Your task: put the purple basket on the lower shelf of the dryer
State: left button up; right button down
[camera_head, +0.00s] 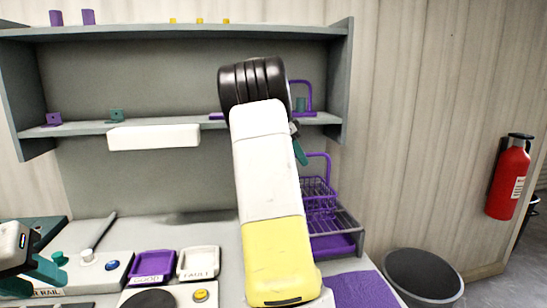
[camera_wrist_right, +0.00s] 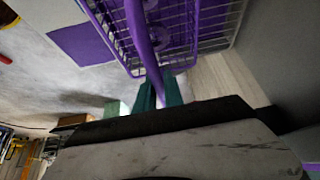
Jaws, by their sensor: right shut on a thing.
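The purple wire basket (camera_head: 318,188) hangs at the right end of the bench, its tall handle upright. In the right wrist view the basket (camera_wrist_right: 185,30) fills the top, and its purple handle passes between the teal fingers. My right gripper (camera_wrist_right: 158,97) is shut on that handle; in the head view only a teal finger (camera_head: 299,152) shows beside my arm. The dryer (camera_head: 349,226) is a grey rack below and around the basket, with a purple base; whether the basket touches it is unclear. My left gripper (camera_head: 42,274) is at the lower left, apparently open and empty.
A grey shelf unit (camera_head: 80,128) stands behind the bench, with a second purple handled item (camera_head: 302,84) on its middle shelf. A purple tray (camera_head: 152,266) and a white tray (camera_head: 198,263) lie in front. A bin (camera_head: 424,278) stands at right.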

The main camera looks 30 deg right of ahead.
jog(key=shift+f, duration=0.15)
jog(key=c, duration=1.8)
grip_release()
jog(key=shift+f, duration=0.15)
jog(key=o, duration=0.3)
jog(key=shift+o, duration=0.2)
